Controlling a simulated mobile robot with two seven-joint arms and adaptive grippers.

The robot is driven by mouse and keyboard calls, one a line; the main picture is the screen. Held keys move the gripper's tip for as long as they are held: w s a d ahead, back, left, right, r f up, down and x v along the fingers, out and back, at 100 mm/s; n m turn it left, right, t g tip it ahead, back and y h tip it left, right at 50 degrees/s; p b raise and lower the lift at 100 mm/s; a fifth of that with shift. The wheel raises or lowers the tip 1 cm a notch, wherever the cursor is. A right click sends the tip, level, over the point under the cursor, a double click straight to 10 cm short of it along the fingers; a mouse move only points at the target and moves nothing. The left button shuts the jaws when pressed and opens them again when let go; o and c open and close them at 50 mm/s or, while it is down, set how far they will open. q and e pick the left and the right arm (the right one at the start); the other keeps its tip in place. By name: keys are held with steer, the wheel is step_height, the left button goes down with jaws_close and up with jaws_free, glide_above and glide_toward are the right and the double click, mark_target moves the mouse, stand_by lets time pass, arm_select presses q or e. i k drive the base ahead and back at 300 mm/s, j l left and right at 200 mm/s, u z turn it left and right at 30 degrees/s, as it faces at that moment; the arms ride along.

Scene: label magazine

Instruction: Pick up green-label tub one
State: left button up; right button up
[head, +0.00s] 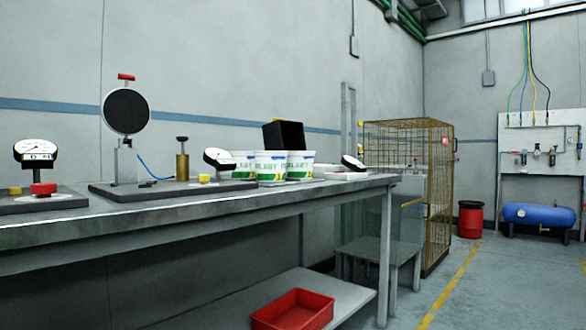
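Several white tubs with green lettering on their labels stand close together on the metal workbench (330,190). The front one (270,168) shows its label most fully. Another tub (300,165) stands to its right, and one at the left (243,165) is partly hidden behind a dial gauge. I cannot tell which of them is tub one. A black box (284,135) shows just above and behind the tubs. Neither of my grippers is in view.
Dial gauges on dark plates (165,190) take up the bench's left part. A flat white tray (346,175) lies right of the tubs. A red bin (294,310) sits on the lower shelf.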

mark_target(270, 166)
steer(key=i+l+z, duration=0.25)
steer(key=i+z, duration=0.3)
steer(key=i, duration=0.15)
steer(key=i+l+z, duration=0.3)
steer(key=i, duration=0.55)
steer(key=i+z, duration=0.3)
steer(key=i, duration=0.5)
steer(key=i+u, duration=0.4)
steer(key=i+l+u, duration=0.15)
steer(key=i+u, duration=0.2)
steer(key=i+l+u, duration=0.2)
steer(key=u, duration=0.2)
steer(key=i+l+u, duration=0.35)
steer(key=i+u, duration=0.2)
steer(key=u, duration=0.25)
steer(key=i+l+u, duration=0.15)
steer(key=u, duration=0.25)
steer(key=i+l+u, duration=0.15)
steer(key=u, duration=0.3)
steer(key=i+l+u, duration=0.1)
steer(key=l+u, duration=0.3)
steer(key=i+l+u, duration=0.1)
steer(key=u, duration=0.35)
